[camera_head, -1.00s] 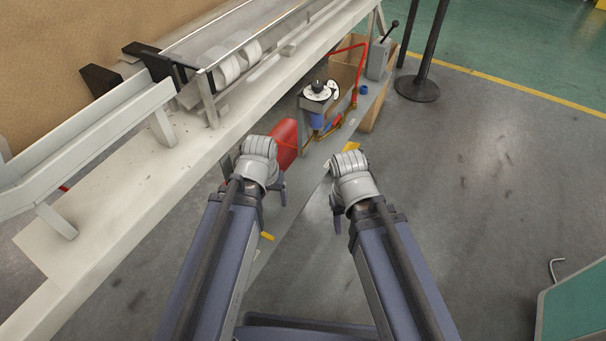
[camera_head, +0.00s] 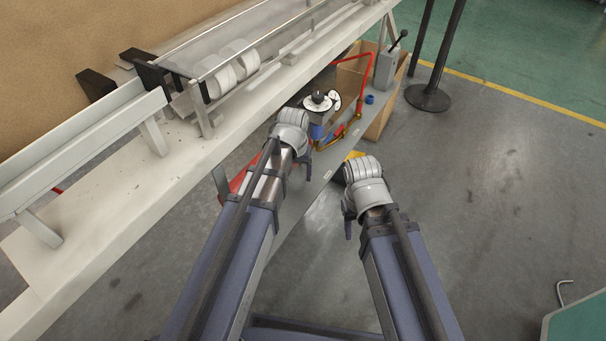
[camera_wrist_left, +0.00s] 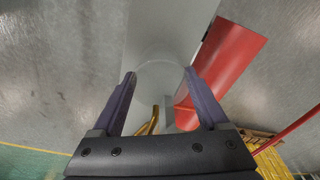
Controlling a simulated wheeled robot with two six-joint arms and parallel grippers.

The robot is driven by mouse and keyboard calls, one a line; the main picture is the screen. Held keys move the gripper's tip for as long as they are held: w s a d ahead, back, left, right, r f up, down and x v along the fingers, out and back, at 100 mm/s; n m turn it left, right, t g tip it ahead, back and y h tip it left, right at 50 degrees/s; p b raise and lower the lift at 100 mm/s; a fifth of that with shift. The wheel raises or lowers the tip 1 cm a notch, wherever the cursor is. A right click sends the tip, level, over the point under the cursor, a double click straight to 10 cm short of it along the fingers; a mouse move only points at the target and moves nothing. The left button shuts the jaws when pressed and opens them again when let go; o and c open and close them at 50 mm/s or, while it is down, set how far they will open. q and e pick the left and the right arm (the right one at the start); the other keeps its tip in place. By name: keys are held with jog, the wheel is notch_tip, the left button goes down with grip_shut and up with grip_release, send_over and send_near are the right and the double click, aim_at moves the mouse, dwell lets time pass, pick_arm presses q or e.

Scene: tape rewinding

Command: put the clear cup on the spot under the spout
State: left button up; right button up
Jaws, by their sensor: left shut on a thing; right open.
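In the left wrist view, the clear cup (camera_wrist_left: 160,70) is a faint see-through round shape between the two fingers of my left gripper (camera_wrist_left: 159,82), which is shut on it. In the head view my left gripper (camera_head: 306,165) is just in front of the red pipe and brass fittings (camera_head: 338,132); its wrist hides the cup. My right gripper (camera_head: 349,212) is open, to the right of the narrow grey shelf (camera_head: 312,177). I cannot make out the spout's opening or the spot under it.
A long pale conveyor frame (camera_head: 120,190) runs along the left. A red part (camera_wrist_left: 228,52) is close to the cup's right in the wrist view. A grey lever box (camera_head: 387,68) and a cardboard box (camera_head: 378,118) stand behind.

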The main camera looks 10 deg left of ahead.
aim_at(301, 175)
pick_arm(q)
jog(key=w, duration=0.1)
jog(key=w+d, duration=0.1)
jog(key=shift+w, duration=0.4)
jog(key=f+b, duration=0.3)
jog(key=shift+s+f, duration=0.2)
jog(key=shift+f, duration=0.1)
jog(key=shift+b, duration=0.3)
jog(key=shift+f, duration=0.2)
jog(key=o, duration=1.4)
jog(key=shift+c, duration=0.2)
jog(key=shift+r, duration=0.2)
notch_tip(301, 175, up, 12)
jog(key=s+p, duration=0.2)
jog(key=p, duration=1)
jog(key=s+d+m+g+y, duration=0.1)
jog(key=s+d+m, duration=0.2)
jog(key=s, duration=1.3)
jog(key=d, duration=0.3)
jog(key=shift+d+m+g, duration=0.15)
jog(key=shift+m+g, duration=0.15)
jog(key=shift+m, duration=0.1)
